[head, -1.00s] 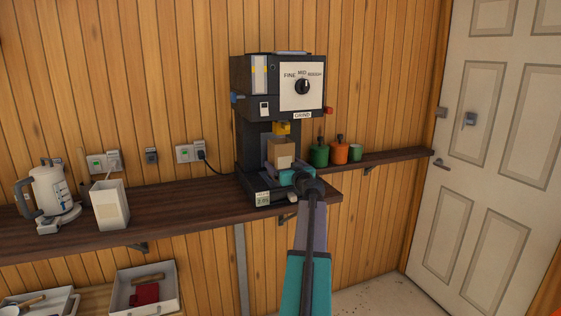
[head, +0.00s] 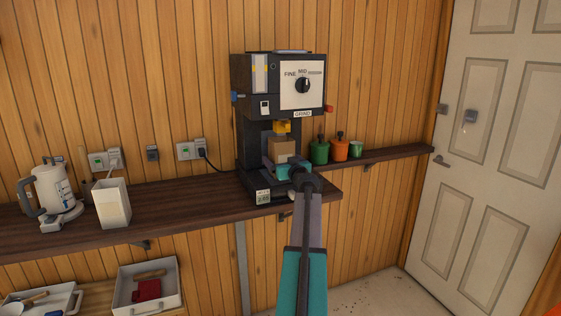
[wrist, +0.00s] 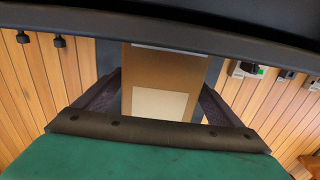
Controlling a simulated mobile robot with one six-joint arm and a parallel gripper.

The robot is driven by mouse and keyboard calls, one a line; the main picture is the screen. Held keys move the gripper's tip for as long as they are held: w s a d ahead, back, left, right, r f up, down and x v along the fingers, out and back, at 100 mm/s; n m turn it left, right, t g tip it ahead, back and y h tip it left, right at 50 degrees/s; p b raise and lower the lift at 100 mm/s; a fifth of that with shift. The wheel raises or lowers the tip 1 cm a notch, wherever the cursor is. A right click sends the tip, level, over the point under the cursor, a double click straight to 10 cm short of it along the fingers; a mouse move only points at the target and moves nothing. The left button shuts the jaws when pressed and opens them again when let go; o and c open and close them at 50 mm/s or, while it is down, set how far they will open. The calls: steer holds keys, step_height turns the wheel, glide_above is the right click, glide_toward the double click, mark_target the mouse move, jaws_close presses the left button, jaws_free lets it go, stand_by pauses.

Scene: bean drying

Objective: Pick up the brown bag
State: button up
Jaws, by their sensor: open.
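The brown bag (head: 282,147) stands upright on the base of the black grinder (head: 256,151), under its yellow spout. In the wrist view the brown bag (wrist: 165,75) with its pale label fills the middle, between the two dark fingers of my gripper (wrist: 162,95). Small gaps seem to show beside the bag, so the fingers are around it but not closed on it. In the head view my gripper (head: 283,168) is at the front of the bag and hides its lower part.
The grinder's body overhangs the bag. Green and orange canisters (head: 340,149) stand on the narrow shelf to the right.

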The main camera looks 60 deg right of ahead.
steer(key=c, duration=1.2)
steer(key=shift+c, duration=0.2)
steer(key=shift+r, duration=0.1)
steer(key=shift+r+b, duration=0.45)
steer(key=shift+r, duration=0.1)
steer(key=b+v, duration=0.5)
steer(key=v, duration=1.3)
steer(key=shift+b, duration=0.4)
steer(key=shift+r, duration=0.15)
